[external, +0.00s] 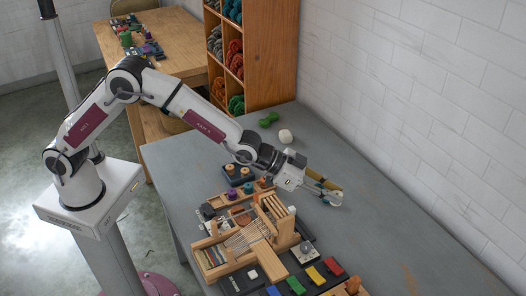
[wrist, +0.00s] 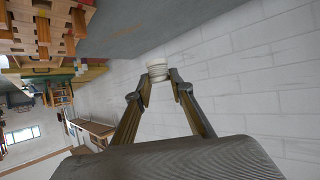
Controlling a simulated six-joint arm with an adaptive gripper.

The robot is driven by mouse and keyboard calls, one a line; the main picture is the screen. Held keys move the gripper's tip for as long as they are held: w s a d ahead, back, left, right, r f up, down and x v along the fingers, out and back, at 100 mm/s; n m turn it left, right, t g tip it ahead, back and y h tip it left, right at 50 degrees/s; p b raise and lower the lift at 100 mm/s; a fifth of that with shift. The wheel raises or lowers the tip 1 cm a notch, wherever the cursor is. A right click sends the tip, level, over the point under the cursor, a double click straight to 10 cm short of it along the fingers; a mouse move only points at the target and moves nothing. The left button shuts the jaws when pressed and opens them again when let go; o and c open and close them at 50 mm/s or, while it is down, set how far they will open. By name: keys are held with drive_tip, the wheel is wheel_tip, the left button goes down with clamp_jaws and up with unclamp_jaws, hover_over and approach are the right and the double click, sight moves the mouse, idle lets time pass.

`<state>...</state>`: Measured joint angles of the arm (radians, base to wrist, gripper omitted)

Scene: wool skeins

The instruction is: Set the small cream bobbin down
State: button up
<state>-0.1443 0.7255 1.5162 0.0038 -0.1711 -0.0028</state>
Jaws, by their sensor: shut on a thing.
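The small cream bobbin (wrist: 157,68) is between the fingertips of my gripper (wrist: 160,76) in the wrist view. The fingers are shut on it. In the external view my gripper (external: 334,199) reaches out over the right part of the grey table (external: 370,225), to the right of the wooden loom. The bobbin is too small there to make out clearly. The height of the gripper over the table is hard to tell.
A wooden loom (external: 262,253) stands left of my gripper, with coloured blocks (external: 313,275) in front. Bobbins on a dark holder (external: 238,174) are behind it. A white ball (external: 285,136) and green dumbbell-shaped thing (external: 268,119) lie farther back. A white brick wall (external: 430,110) borders the table.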

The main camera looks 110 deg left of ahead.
drive_tip(key=shift+w+a+f, duration=0.55)
drive_tip(key=shift+w+a, duration=0.05)
drive_tip(key=shift+a, duration=0.35)
hover_over(338, 216)
drive_tip(key=shift+f, duration=1.7)
drive_tip(key=shift+m+h, duration=0.4)
drive_tip(key=shift+d+f, duration=0.1)
drive_tip(key=shift+f, duration=2.55)
drive_tip(key=shift+f, duration=0.1)
drive_tip(key=shift+f, duration=3)
drive_tip(key=shift+f, duration=1.85)
drive_tip(key=shift+f, duration=0.15)
